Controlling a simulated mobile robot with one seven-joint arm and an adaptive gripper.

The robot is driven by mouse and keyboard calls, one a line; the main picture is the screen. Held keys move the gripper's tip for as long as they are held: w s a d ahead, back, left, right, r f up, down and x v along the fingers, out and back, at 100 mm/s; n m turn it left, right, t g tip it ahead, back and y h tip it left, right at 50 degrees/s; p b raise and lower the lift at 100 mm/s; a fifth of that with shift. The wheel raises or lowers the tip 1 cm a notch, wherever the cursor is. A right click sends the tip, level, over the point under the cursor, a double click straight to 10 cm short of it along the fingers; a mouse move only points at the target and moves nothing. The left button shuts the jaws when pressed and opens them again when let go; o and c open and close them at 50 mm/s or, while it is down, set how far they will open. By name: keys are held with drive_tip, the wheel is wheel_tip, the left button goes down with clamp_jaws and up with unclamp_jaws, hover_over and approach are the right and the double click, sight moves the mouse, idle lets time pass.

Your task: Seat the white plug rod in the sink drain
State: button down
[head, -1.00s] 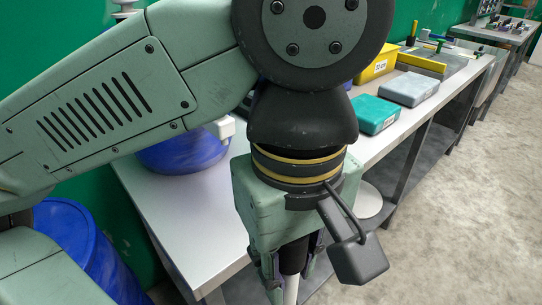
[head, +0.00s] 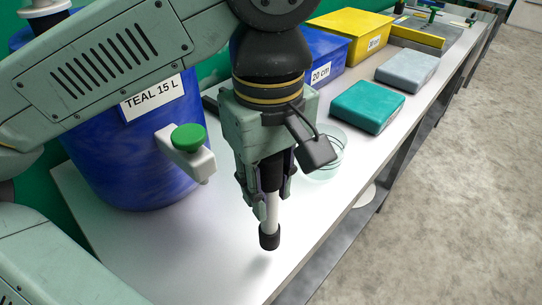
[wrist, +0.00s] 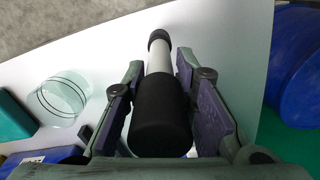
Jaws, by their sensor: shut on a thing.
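The white plug rod (head: 271,214) has a thick black grip at its top and a black tip at its bottom. My gripper (head: 268,199) is shut on it and holds it about upright, tip down, over the grey-white bench top. The tip looks a little above the surface. In the wrist view the rod (wrist: 159,60) runs away from the camera between the fingers (wrist: 185,85), its black grip nearest. I see no sink or drain in the current views.
A blue drum (head: 130,160) labelled TEAL 15 L, with a green-knobbed tap (head: 188,138), stands left of my gripper. A clear glass vessel (head: 325,160) is close behind right. Teal (head: 368,105) and grey (head: 407,68) boxes, blue (head: 318,50) and yellow (head: 350,32) bins stand farther along. Bench front is clear.

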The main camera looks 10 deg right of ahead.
drive_tip(key=w+d+f+p, duration=0.3)
drive_tip(key=w+f, duration=0.1)
drive_tip(key=w, duration=0.5)
drive_tip(key=shift+w+f+p, duration=0.2)
drive_tip(key=shift+f+p, duration=0.05)
drive_tip(key=shift+p, duration=0.15)
drive_tip(key=shift+f, duration=0.2)
drive_tip(key=c, duration=1.3)
unclamp_jaws()
drive_tip(key=shift+r, duration=0.1)
